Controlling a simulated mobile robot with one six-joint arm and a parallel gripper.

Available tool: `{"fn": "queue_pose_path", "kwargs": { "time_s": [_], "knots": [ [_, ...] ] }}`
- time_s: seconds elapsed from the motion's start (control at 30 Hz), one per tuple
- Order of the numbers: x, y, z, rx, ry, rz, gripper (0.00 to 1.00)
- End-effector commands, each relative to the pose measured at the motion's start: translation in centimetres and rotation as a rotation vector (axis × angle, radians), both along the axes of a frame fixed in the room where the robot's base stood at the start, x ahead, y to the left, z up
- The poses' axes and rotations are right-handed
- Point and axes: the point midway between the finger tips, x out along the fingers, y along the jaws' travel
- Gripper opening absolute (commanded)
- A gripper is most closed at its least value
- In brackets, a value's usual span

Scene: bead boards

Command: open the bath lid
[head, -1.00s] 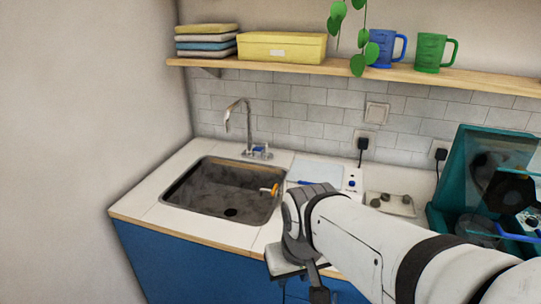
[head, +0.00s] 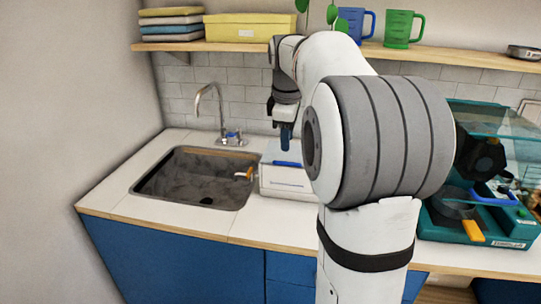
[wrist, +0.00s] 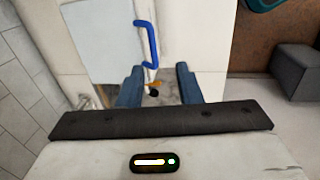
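The bath is a white box (head: 285,183) on the counter, just right of the sink. Its pale lid (wrist: 95,40) looks shut, with a blue bar handle (head: 287,163) along the front edge. The handle shows clearly in the wrist view (wrist: 151,45), above my fingers. My gripper (head: 286,136) points down above the bath, and its blue fingers (wrist: 158,85) are apart with nothing held between them. The handle is ahead of the fingertips in the wrist view and looks untouched. My arm hides the bath's right side in the head view.
The sink (head: 195,178) with its tap (head: 222,112) lies left of the bath. An orange-handled item (head: 243,174) sits at its right rim. A teal machine (head: 480,225) stands at the right. A shelf (head: 230,46) with a yellow box and mugs runs above.

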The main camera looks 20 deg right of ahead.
Motion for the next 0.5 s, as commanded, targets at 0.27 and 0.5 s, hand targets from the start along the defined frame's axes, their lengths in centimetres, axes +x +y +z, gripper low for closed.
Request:
{"fn": "queue_pose_path", "kwargs": {
  "time_s": [0.27,0.5],
  "knots": [
    [1.1,-1.3,-1.8,-0.011,0.011,0.048,0.32],
    [1.7,-1.6,-5.6,-0.012,0.010,0.047,0.32]
  ]
}}
